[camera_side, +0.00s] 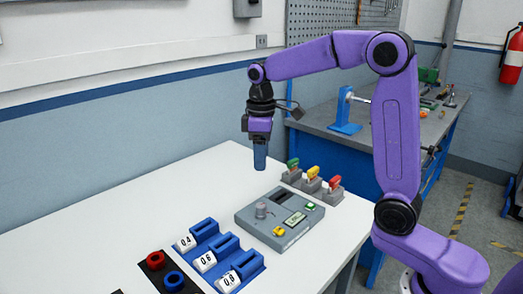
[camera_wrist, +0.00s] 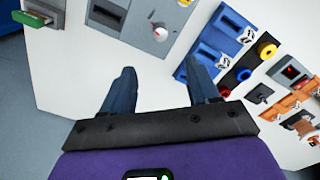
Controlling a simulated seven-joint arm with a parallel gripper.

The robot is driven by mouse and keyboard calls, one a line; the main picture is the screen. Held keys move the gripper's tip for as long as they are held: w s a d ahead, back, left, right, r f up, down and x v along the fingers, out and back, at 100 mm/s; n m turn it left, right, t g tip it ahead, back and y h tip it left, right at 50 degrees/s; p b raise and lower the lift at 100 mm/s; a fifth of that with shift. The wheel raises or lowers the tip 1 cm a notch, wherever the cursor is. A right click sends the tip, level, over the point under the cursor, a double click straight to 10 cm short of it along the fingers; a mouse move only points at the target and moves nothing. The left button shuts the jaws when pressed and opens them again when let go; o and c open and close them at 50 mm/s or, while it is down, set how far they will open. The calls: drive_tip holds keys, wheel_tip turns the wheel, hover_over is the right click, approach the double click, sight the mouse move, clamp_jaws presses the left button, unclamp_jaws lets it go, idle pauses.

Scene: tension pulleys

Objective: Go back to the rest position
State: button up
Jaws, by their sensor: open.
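My gripper (camera_side: 260,158) hangs pointing down above the white table, behind the grey device, in the side view. Its two blue fingers stand apart with nothing between them in the wrist view (camera_wrist: 161,95). The fingers touch nothing. The grey device (camera_side: 295,238) has a knob, a small display, and a yellow and a green button. It also shows at the top edge of the wrist view (camera_wrist: 135,35).
Blue holders (camera_side: 232,243) with white numbered pulleys stand left of the device. Red and blue rings (camera_side: 150,262) sit on a black base. Green, yellow and red-handled pieces (camera_side: 313,172) stand in grey blocks behind the device. The white table (camera_side: 120,210) is clear at the left.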

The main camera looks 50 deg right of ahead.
drive_tip(key=shift+r, duration=0.5)
drive_tip(key=s+a+f+n, duration=0.1)
drive_tip(key=s+a+f, duration=0.15)
drive_tip(key=s, duration=0.45)
drive_tip(key=s+a+f+n, duration=0.1)
drive_tip(key=s+a+n, duration=0.15)
drive_tip(key=s, duration=0.35)
drive_tip(key=s+d+f+n, duration=0.1)
drive_tip(key=s+f, duration=0.1)
drive_tip(key=s, duration=0.6)
drive_tip(key=s+d+f, duration=0.1)
drive_tip(key=s+f, duration=0.1)
drive_tip(key=s, duration=0.7)
drive_tip(key=shift+d+n, duration=0.3)
drive_tip(key=shift+n, duration=0.05)
